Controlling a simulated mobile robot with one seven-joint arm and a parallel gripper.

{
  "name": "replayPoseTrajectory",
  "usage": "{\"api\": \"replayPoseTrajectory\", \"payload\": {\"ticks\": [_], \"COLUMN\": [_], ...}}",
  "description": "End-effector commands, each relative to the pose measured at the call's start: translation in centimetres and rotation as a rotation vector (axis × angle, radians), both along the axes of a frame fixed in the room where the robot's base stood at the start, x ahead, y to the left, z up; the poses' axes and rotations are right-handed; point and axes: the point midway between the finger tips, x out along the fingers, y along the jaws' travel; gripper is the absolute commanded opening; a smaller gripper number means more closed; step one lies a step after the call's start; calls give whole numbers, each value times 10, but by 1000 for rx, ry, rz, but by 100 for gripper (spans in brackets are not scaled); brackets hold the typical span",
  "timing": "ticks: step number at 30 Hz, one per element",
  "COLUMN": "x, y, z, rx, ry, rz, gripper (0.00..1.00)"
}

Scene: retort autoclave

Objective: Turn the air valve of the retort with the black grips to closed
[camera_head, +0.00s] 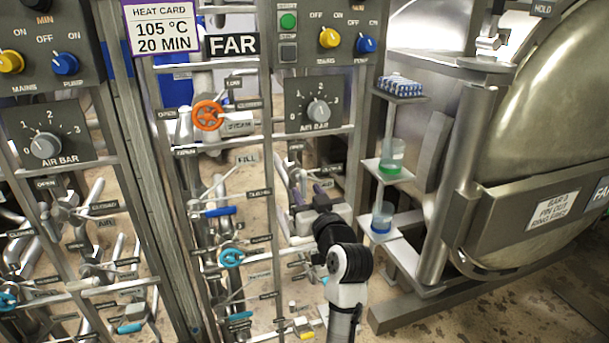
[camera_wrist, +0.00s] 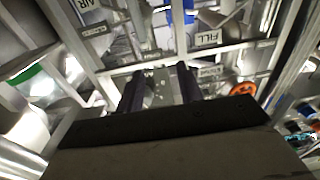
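My gripper (camera_head: 314,190) reaches in front of the right panel, below its AIR BAR dial (camera_head: 318,111). In the wrist view its two dark fingers (camera_wrist: 160,85) stand apart. Grey metal parts (camera_wrist: 157,92) show between and beyond them; I cannot tell whether the fingers touch these. The AIR label (camera_wrist: 88,5) and a small position plate (camera_wrist: 100,30) are at the wrist view's upper left. The air valve's handle is mostly hidden by my gripper in the head view, and its position is unclear. The right retort (camera_head: 525,140) has a dark grip (camera_head: 495,8) at its door.
Shelves with a green-bottomed beaker (camera_head: 391,157) and a blue-bottomed beaker (camera_head: 382,217) stand close on the right. Rails and pipes crowd the area.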

Motion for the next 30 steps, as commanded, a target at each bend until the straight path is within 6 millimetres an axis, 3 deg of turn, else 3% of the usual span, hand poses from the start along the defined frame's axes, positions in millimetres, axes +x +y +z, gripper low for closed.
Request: {"api": "replayPoseTrajectory", "payload": {"ticks": [2, 5, 11, 21, 30], "x": [1, 4, 31, 99, 129], "y": [-19, -25, -15, 8, 17], "z": [-12, -17, -15, -14, -16], "rx": [-1, 0, 0, -2, -1], "ry": [40, 59, 58, 57, 55], "rz": [-12, -13, -11, -11, -13], "gripper": [36, 36, 36, 36, 36]}}
